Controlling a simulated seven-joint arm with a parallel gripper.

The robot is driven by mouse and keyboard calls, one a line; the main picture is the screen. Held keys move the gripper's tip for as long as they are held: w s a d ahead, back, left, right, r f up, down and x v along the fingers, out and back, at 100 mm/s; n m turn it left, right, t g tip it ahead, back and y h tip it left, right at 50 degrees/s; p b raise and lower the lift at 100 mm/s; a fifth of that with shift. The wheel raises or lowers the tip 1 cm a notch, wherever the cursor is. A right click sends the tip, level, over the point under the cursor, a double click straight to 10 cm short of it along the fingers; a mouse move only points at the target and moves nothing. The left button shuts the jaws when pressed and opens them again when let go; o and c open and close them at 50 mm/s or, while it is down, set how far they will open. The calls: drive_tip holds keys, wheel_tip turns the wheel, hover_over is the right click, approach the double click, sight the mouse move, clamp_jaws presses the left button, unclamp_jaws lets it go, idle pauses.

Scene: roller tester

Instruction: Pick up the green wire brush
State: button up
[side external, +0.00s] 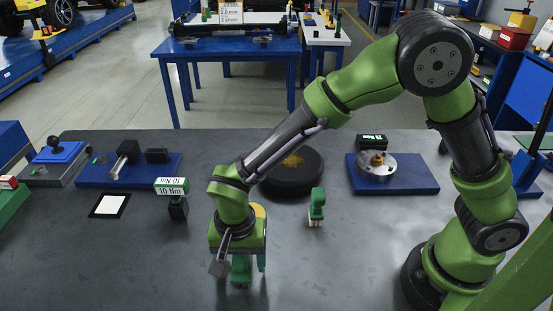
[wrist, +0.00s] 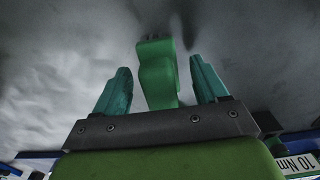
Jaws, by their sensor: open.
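A green tool, which looks like the green wire brush (wrist: 158,75), stands between the two teal fingers of my gripper (wrist: 160,88) in the wrist view. A gap shows on each side of it, so the fingers are open around it and do not grip it. In the side external view, my gripper (side external: 246,268) points down low over the dark table, and the green brush (side external: 240,270) shows under it, partly hidden.
Another small green upright object (side external: 316,207) stands to the right of my gripper. A black round disc (side external: 291,176) lies behind. A 10 Nm sign (side external: 171,187) on a black block stands left. A blue plate with a metal flange (side external: 377,166) is at right. The front left table is clear.

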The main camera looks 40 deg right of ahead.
drive_tip(key=shift+c, duration=0.4)
drive_tip(key=c, duration=1.1)
drive_tip(key=shift+r, duration=0.6)
wheel_tip(320, 180, up, 2)
drive_tip(key=shift+r, duration=0.25)
drive_tip(key=s+d, duration=0.3)
drive_tip(key=s, duration=0.1)
drive_tip(key=s+d+r, duration=0.1)
drive_tip(key=s+d, duration=0.2)
drive_tip(key=s, duration=0.1)
drive_tip(key=s+d, duration=0.4)
drive_tip(key=shift+s+d+r, duration=0.1)
drive_tip(key=shift+s+r, duration=0.05)
drive_tip(key=shift+s, duration=0.05)
